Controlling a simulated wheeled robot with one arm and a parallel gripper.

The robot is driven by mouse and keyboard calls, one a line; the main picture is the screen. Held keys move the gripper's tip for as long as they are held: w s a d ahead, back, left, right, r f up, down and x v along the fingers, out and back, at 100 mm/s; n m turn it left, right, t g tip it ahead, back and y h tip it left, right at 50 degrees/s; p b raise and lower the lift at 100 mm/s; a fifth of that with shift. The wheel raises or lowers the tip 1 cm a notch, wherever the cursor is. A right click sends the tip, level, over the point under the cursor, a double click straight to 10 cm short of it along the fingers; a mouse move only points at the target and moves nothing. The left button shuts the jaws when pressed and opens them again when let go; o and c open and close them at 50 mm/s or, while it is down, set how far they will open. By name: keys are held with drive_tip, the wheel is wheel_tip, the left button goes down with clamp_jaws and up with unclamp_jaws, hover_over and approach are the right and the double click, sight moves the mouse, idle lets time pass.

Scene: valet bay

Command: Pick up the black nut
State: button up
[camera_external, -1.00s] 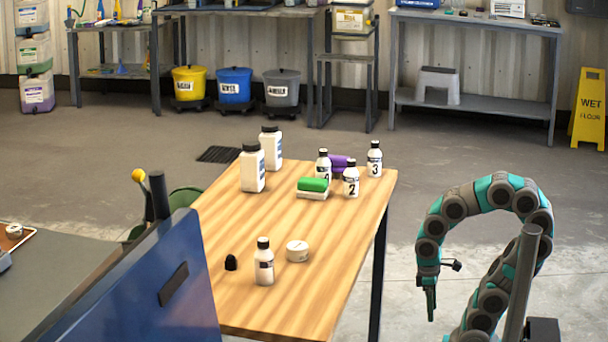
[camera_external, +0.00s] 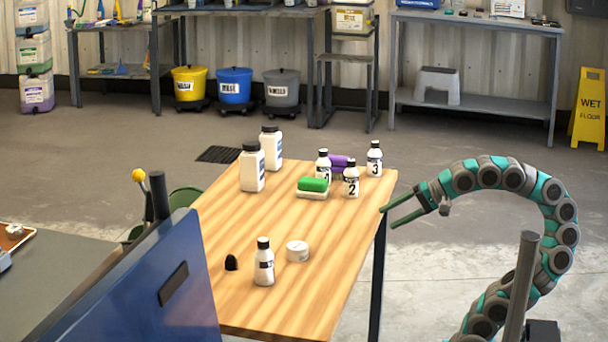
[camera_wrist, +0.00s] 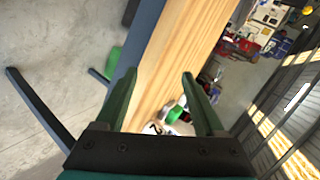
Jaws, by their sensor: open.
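The black nut (camera_external: 231,262) is a small dark domed piece on the near left part of the wooden table (camera_external: 290,220). It stands just left of a small white bottle with a black cap (camera_external: 264,262). My gripper (camera_external: 386,217) is at the table's right edge, in the external view, pointing left, well apart from the nut. Its two green fingers are spread with nothing between them. In the wrist view the open fingers (camera_wrist: 160,88) frame the table's edge and wooden top. I cannot make out the nut in the wrist view.
A round white tub (camera_external: 297,251) is right of the small bottle. Numbered bottles (camera_external: 351,180), a green block (camera_external: 313,184) and two larger white bottles (camera_external: 252,170) stand toward the far end. A blue panel (camera_external: 165,285) is at the near left. The middle tabletop is clear.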

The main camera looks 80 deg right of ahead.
drive_tip(key=w+d+r+n+t+h+p, duration=0.1)
drive_tip(key=w+d+r+n+t+h, duration=0.15)
drive_tip(key=w+d+r, duration=0.35)
drive_tip(key=w+d+r+n+t+h+p, duration=0.1)
drive_tip(key=w+d+r+n+t+h, duration=0.15)
drive_tip(key=w+r, duration=0.45)
drive_tip(key=w+a+r+n+t+p, duration=0.2)
drive_tip(key=w+a+r+n+p, duration=0.15)
drive_tip(key=w+r+n, duration=0.45)
drive_tip(key=m+g+y+p, duration=0.6)
drive_tip(key=m+y, duration=0.8)
drive_tip(key=m, duration=1.8)
hover_over(231, 260)
drive_tip(key=s+d, duration=0.2)
drive_tip(key=d, duration=0.2)
wheel_tip(231, 260, down, 12)
drive_tip(key=s+f+n+h, duration=0.1)
drive_tip(key=f, duration=0.1)
drive_tip(key=s+d+f+n+g+h+p, duration=0.1)
drive_tip(key=f, duration=0.2)
drive_tip(key=s+f+n+g+h+p, duration=0.1)
drive_tip(key=f, duration=0.1)
drive_tip(key=shift+s+d+f, duration=0.1)
drive_tip(key=shift+d+f, duration=0.05)
drive_tip(key=shift+d, duration=0.1)
drive_tip(key=shift+x, duration=1.85)
drive_tip(key=shift+p+x, duration=0.4)
drive_tip(key=shift+x, duration=1.65)
drive_tip(key=shift+d, duration=0.15)
